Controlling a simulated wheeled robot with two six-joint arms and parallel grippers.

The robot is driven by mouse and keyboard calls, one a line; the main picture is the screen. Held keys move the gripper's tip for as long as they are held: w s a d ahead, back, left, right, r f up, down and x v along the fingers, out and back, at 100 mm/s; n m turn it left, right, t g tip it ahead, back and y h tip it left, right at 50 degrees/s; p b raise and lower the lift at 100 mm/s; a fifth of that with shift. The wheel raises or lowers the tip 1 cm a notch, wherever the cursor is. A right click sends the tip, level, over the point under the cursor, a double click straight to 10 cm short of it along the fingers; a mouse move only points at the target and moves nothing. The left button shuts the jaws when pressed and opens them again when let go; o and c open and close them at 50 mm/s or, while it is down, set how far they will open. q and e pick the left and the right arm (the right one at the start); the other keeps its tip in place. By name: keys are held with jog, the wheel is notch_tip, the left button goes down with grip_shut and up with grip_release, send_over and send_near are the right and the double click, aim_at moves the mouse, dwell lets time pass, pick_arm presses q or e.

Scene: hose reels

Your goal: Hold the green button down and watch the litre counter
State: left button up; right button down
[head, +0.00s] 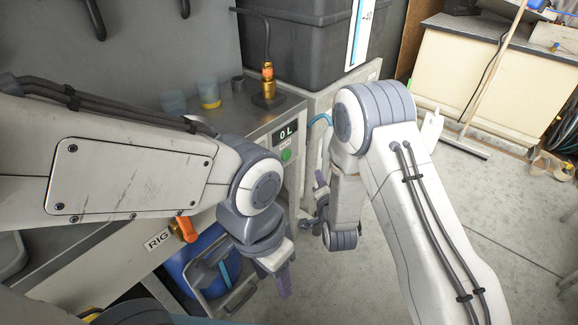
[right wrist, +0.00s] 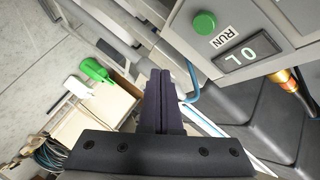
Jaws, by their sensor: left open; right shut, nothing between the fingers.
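A brass fitting (head: 268,80) with a hose stands on the metal bench top, near cups (head: 209,93). A dark tank (head: 305,40) is behind. An orange-handled valve (head: 186,229) and a blue drum (head: 200,268) are below. Open floor (head: 490,210) lies to the right.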

aim_at(290, 156)
dwell(0.3)
jog(key=w+a, duration=0.5)
jog(key=a, duration=0.2)
dwell(0.3)
jog(key=shift+w+a, duration=0.15)
dwell(1.9)
jog(key=shift+w+a+b, duration=0.25)
jog(key=shift+b, duration=0.05)
jog(key=shift+w+a+r, duration=0.1)
jog(key=shift+w+a, duration=0.2)
jog(key=shift+a, duration=0.2)
dwell(2.4)
